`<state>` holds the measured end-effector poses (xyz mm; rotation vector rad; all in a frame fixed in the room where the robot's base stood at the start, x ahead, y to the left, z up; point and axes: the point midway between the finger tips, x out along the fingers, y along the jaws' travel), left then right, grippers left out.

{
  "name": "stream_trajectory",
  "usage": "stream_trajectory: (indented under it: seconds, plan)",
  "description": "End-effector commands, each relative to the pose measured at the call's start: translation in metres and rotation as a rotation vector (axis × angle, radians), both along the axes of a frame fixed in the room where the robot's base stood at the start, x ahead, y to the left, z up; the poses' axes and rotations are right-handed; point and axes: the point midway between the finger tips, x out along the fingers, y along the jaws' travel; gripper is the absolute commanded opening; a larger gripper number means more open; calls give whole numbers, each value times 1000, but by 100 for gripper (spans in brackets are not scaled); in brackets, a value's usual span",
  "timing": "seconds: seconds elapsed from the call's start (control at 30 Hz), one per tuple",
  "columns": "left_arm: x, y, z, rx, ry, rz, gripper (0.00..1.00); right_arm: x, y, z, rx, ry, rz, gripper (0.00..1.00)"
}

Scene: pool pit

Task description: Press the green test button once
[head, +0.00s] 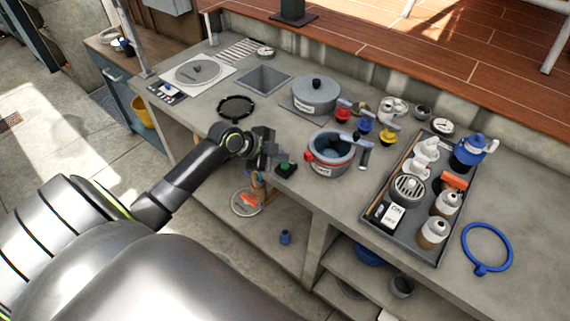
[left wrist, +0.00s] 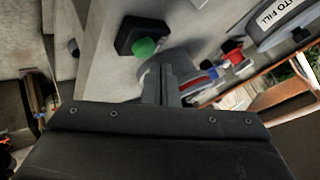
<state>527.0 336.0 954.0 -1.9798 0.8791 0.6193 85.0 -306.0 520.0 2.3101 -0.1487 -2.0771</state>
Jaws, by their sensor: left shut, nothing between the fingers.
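The green test button (head: 285,166) sits on a small black box (head: 281,172) near the front edge of the concrete counter, left of a grey pot with a red band. In the left wrist view the green button (left wrist: 144,47) stands out from its black box (left wrist: 126,36), just beyond and left of the fingertips. My left gripper (head: 271,158) is shut and empty. It is close to the button's left side; I cannot tell whether it touches. Its fingers show in the left wrist view (left wrist: 160,75). My right gripper is not in view.
The red-banded pot (head: 309,158) stands right of the button. A lidded pot (head: 316,92) and red, blue and yellow valve handles are behind. A tray (head: 375,235) of bottles and a blue ring (head: 511,254) lie further right. The counter has a square opening (head: 263,81).

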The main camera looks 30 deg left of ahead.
Motion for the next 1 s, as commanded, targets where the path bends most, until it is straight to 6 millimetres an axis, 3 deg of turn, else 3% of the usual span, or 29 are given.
stream_trajectory:
  seconds: [1.0]
  plan:
    - [0,0,-10,0,0,0,0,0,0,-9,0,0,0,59]
